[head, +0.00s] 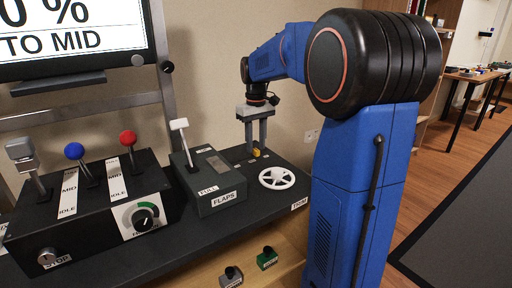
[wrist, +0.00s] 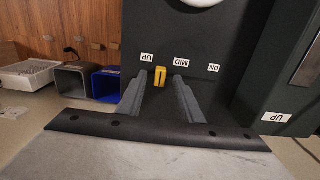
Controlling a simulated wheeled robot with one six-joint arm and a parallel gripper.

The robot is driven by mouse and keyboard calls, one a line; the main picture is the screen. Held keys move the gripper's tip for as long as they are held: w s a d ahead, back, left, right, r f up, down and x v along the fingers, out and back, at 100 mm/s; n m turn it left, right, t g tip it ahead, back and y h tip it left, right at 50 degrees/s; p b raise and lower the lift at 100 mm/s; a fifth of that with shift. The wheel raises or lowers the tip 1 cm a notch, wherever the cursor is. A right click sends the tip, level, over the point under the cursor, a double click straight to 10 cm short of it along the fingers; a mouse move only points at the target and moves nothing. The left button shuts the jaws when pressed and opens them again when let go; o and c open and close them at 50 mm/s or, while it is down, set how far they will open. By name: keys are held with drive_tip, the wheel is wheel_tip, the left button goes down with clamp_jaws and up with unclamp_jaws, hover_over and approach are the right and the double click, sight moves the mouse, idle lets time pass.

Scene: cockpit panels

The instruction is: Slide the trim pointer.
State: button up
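The yellow trim pointer (wrist: 160,77) stands on the dark panel between the UP label (wrist: 146,57) and the MID label (wrist: 181,62); the DN label (wrist: 213,68) is further right. In the head view the pointer (head: 256,152) shows small below my gripper (head: 256,144), which points down at the panel's back. In the wrist view my gripper (wrist: 159,82) is open, with one finger on each side of the pointer and a visible gap to both. How deep the fingertips reach around it is hard to tell.
A white trim wheel (head: 277,178) lies just in front of the pointer. The flaps box (head: 208,180) with its upright lever stands to the left, with a lever console (head: 90,210) beyond it. A screen (head: 75,35) reads "TO MID". Bins (wrist: 75,82) show at the wrist view's left.

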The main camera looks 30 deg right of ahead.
sight(248, 158)
drive_tip(key=shift+f, duration=0.75)
drive_tip(key=shift+c, duration=0.4)
clamp_jaws()
drive_tip(key=shift+a, duration=1.7)
drive_tip(key=shift+o, duration=0.4)
unclamp_jaws()
wheel_tip(248, 158, up, 18)
drive_tip(key=shift+f, duration=0.25)
